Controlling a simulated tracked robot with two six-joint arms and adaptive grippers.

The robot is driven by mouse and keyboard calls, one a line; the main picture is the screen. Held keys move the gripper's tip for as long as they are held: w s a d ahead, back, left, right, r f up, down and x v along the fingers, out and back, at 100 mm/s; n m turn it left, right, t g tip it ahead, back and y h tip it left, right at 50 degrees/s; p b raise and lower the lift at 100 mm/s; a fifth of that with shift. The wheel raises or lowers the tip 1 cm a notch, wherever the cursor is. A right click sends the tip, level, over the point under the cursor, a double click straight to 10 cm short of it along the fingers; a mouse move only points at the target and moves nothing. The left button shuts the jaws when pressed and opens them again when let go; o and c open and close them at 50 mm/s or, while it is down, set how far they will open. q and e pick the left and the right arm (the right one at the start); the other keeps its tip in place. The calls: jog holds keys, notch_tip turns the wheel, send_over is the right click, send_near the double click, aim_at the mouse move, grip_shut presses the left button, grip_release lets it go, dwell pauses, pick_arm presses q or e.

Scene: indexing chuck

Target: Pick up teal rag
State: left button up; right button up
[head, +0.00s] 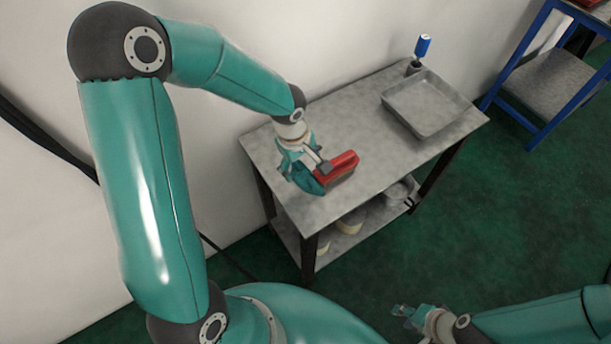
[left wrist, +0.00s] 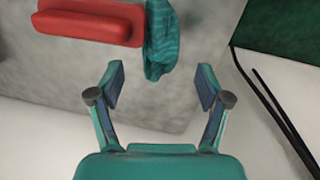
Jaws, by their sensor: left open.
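The teal rag (left wrist: 161,42) is a crumpled, darker-striped cloth on the grey bench top, close against the right end of a red block-like object (left wrist: 92,22). My left gripper (left wrist: 160,82) is open, with the rag just beyond the gap between its fingertips and nothing between them. In the head view my left gripper (head: 298,163) is over the near left part of the bench, beside the red object (head: 338,168). There the rag is mostly hidden by the gripper and hard to separate from it. My right gripper (head: 408,313) is low at the bottom right, away from the bench, its fingers too small to read.
The bench (head: 350,118) also carries a shallow grey tray (head: 426,106) and a blue-handled tool (head: 422,47) in a dark holder at its far end. Round items sit on the lower shelf. A wall runs behind. The bench middle is clear.

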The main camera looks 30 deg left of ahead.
aim_at(301, 171)
pick_arm(q)
jog(key=shift+w+a+f, duration=0.15)
jog(key=shift+f, duration=1.15)
jog(key=shift+w+a+f, duration=0.1)
jog(key=shift+w+f, duration=0.05)
jog(key=shift+f, duration=1.15)
jog(key=c, duration=1.2)
